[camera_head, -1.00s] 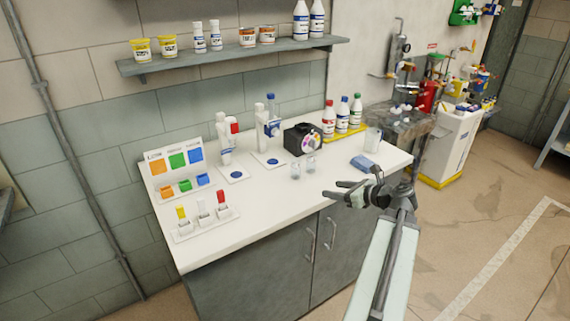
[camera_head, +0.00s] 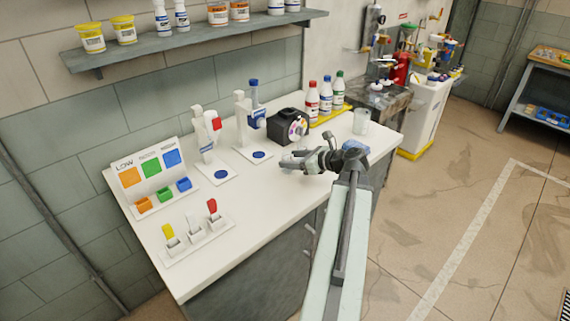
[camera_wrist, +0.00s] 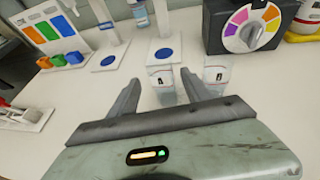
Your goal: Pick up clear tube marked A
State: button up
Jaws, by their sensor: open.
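Two small clear tubes with pale labels stand side by side on the white bench in the wrist view. The left clear tube (camera_wrist: 161,77) appears between my two fingers, just ahead of the tips. The right clear tube (camera_wrist: 216,72) is just outside the right finger. Each label has a dark mark, too small to read surely, so I cannot tell which is A. My gripper (camera_head: 304,150) is open and empty over the bench; its spread fingers also show in the wrist view (camera_wrist: 160,82). In the head view my gripper hides the tubes.
Behind the tubes are a black box with a colour dial (camera_head: 288,127) and stands with blue discs (camera_head: 259,154).

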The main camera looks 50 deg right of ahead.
jog(key=x, duration=0.2)
jog(key=b+x, duration=0.2)
jog(key=x, duration=0.1)
jog(key=shift+w+d+f, duration=0.25)
jog(key=shift+w, duration=0.05)
jog(key=shift+r, duration=0.1)
grip_shut()
